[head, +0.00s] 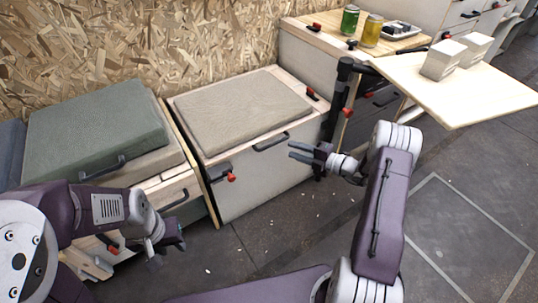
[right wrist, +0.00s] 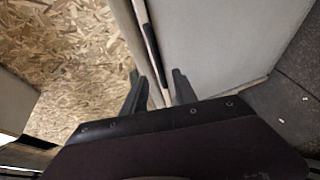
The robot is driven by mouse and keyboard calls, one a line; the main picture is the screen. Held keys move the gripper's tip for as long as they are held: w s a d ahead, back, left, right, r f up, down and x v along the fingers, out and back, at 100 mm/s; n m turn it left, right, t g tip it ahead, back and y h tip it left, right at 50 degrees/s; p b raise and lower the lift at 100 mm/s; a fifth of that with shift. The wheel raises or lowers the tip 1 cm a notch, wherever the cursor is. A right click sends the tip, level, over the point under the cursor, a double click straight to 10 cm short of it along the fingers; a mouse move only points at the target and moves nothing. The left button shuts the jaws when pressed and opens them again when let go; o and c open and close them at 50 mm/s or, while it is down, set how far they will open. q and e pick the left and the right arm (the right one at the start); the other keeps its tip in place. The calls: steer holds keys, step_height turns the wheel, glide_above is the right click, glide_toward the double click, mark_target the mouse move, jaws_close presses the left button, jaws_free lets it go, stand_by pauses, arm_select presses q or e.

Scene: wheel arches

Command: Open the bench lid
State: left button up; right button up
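The bench (head: 255,180) has a pale front and a beige cushioned lid (head: 240,108), which lies flat and shut. A dark bar handle (head: 271,142) sits at the lid's front edge, and a latch with a red end (head: 231,177) is on the front. My right gripper (head: 291,151) is open and empty, just right of the handle and apart from it in the head view. The right wrist view shows its two fingers (right wrist: 158,85) spread, with a pale edge and a dark strip beyond. My left gripper (head: 172,242) is low at the left; its finger gap is unclear.
A green-cushioned bench (head: 95,130) with its own handle stands at the left. A counter with cans (head: 350,20) and a fold-out shelf with white blocks (head: 443,60) stand to the right. Chipboard wall (head: 150,40) is behind. Floor in front is mostly clear.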

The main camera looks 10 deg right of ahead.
mark_target(275, 142)
steer(key=b+x, duration=0.5)
steer(key=x, duration=0.3)
steer(key=shift+w+a+f+b, duration=0.2)
steer(key=shift+w+f+b, duration=0.05)
steer(key=shift+b, duration=0.1)
steer(key=shift+w+a+r, duration=0.1)
steer(key=shift+w+r, duration=0.05)
jaws_close()
